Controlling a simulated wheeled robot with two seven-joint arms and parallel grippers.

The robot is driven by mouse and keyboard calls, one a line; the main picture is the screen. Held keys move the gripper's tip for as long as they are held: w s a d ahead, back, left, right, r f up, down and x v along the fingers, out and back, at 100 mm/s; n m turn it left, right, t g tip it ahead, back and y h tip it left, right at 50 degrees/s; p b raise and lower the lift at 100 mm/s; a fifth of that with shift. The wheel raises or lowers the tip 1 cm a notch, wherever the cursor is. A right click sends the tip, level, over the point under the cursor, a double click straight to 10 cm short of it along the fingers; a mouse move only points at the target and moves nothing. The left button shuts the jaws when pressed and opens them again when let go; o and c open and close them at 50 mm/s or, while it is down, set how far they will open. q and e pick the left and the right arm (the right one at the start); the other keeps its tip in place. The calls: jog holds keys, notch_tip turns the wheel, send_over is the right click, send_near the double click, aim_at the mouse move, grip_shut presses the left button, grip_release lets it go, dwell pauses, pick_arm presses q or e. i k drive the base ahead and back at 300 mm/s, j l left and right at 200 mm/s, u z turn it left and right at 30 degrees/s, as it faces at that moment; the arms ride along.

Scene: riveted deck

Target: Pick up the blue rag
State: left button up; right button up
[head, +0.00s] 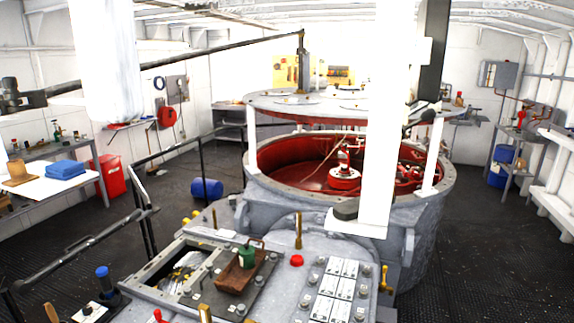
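The blue rag (66,169) lies folded in a flat stack on the white top of the workbench (38,187) at the left of the head view. Its top and near side show, and nothing covers it. A tan block-like item (18,174) sits just left of it on the same top.
A red bin (109,175) stands at the bench's right end. A blue drum (207,189) lies on the dark floor beyond the dark railing (148,200). A large round grey machine (330,205) with a red interior fills the middle. Open floor shows between bench and railing.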

aim_at(63, 170)
jog(key=u, duration=1.25)
